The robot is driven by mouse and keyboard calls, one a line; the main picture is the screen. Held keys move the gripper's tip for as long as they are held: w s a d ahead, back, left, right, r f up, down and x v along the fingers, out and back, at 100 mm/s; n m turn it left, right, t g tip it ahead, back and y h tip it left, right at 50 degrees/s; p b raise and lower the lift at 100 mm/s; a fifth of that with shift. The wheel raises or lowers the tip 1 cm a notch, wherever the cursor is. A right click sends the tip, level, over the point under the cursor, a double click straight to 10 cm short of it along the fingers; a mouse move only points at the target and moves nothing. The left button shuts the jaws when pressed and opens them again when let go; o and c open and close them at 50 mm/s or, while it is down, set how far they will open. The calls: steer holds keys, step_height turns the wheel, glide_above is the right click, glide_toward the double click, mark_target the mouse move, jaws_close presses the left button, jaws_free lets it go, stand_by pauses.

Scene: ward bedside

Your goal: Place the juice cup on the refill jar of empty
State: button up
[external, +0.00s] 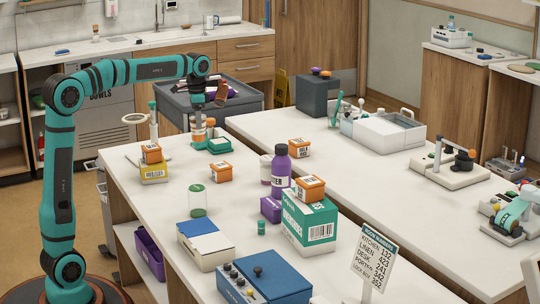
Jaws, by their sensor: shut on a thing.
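My gripper (198,115) points down over the far left part of the near table. It is shut on a small cup with orange on it (198,135), which I take for the juice cup. I cannot tell whether the cup's bottom touches the table.
A magnifier stand (153,130) is left of the cup. The white tabletop (170,215) is bare left of the jar.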

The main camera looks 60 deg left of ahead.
steer(key=s+d+r+m, duration=0.2)
steer(key=d+r, duration=0.1)
steer(key=d, duration=0.8)
steer(key=s+d+r+m, duration=0.1)
steer(key=s+d+r, duration=0.2)
steer(key=d, duration=0.7)
steer(key=s+d+r+m, duration=0.1)
steer(key=s+d+r, duration=0.1)
steer(key=s+d, duration=0.45)
steer(key=s+d+r+m, duration=0.2)
steer(key=s+d, duration=0.2)
steer(key=d, duration=0.6)
steer(key=shift+s+d+f, duration=0.1)
steer(key=shift+s+f, duration=0.05)
steer(key=shift+f, duration=2.3)
steer(key=shift+s+f, duration=0.1)
steer(key=shift+f, duration=2.35)
steer(key=shift+f, duration=0.2)
steer(key=o, duration=1.1)
steer(key=shift+r, duration=0.1)
step_height(320, 180, up, 12)
